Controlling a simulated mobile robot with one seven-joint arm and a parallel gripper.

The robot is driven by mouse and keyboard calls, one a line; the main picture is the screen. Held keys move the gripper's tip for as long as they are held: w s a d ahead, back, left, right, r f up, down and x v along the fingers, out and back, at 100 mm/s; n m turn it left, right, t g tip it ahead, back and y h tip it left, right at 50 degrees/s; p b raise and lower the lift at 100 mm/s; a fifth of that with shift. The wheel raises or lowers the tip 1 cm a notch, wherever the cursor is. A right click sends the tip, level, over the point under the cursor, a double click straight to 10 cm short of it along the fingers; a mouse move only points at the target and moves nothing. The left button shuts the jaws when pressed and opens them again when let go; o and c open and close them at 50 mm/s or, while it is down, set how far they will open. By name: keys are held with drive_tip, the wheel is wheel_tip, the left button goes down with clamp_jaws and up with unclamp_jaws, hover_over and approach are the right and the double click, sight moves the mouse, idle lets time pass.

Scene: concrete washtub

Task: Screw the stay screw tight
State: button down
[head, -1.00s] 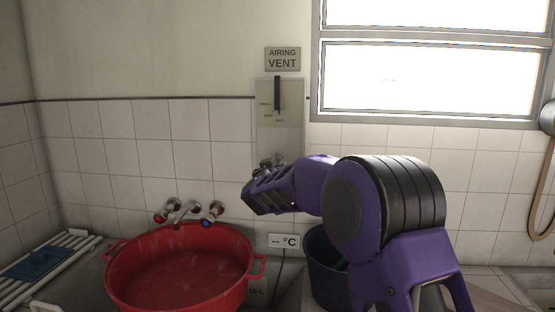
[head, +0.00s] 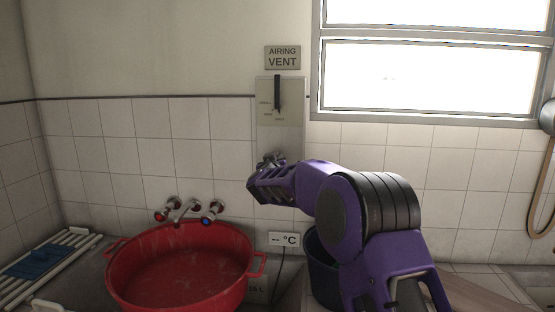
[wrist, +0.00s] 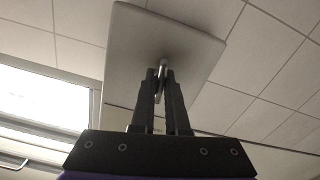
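The airing vent's pale panel (head: 280,132) is on the tiled wall, with a dark lever (head: 277,92) upright in its upper part. In the wrist view the panel (wrist: 165,35) fills the upper middle. A thin metal pin, which looks like the stay screw (wrist: 163,66), stands out from it. My gripper (wrist: 163,77) has its two dark fingers close together, one on each side of the pin, and they seem to touch it. In the head view my gripper (head: 267,172) is at the panel's lower part and hides the screw's details.
A red basin (head: 180,265) stands below the wall taps (head: 188,209). A dark bucket (head: 322,262) is partly behind my arm. A slatted rack (head: 62,262) lies at the left.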

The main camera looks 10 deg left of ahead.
drive_tip(key=shift+m, duration=0.3)
drive_tip(key=m+b, duration=0.1)
drive_tip(key=m, duration=0.4)
drive_tip(key=shift+d+f+m, duration=0.1)
drive_tip(key=shift+f+m, duration=0.05)
drive_tip(key=shift+m, duration=0.15)
drive_tip(key=m+b, duration=0.3)
drive_tip(key=m, duration=0.3)
drive_tip(key=shift+d+f+m, duration=0.1)
drive_tip(key=shift+m, duration=0.2)
drive_tip(key=m+b, duration=0.2)
drive_tip(key=m, duration=0.2)
drive_tip(key=shift+m+b, duration=0.85)
drive_tip(key=shift+m, duration=0.95)
drive_tip(key=c, duration=1)
unclamp_jaws()
drive_tip(key=shift+o, duration=0.2)
